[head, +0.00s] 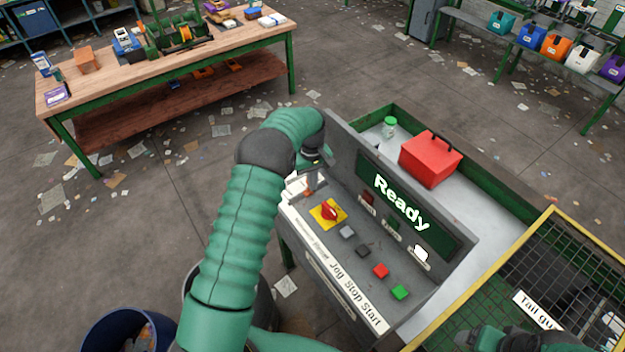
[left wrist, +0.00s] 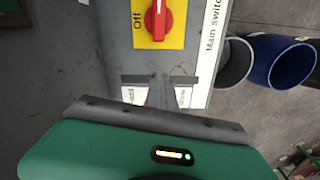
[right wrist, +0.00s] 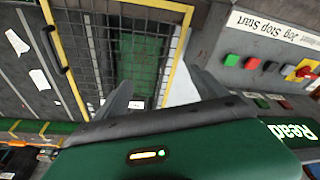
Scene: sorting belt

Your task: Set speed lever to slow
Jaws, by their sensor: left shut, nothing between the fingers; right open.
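The grey control panel (head: 335,255) has a lit "Ready" display. My left gripper (head: 308,184) is at the panel's far left end, beyond the red main switch (head: 329,211) on its yellow plate. In the left wrist view, the shut fingers (left wrist: 172,92) point at the panel between two small white labels, below the main switch (left wrist: 158,18), whose plate reads "Off". I cannot make out the speed lever; the fingers and gripper body cover that spot. My right gripper (right wrist: 163,92) is open and empty, over the mesh guard side.
Jog, stop and start buttons (head: 380,271) line the panel's front. A red box (head: 430,158) and a green-capped jar (head: 389,127) stand on the conveyor behind it. A yellow-framed mesh guard (head: 548,270) is at right.

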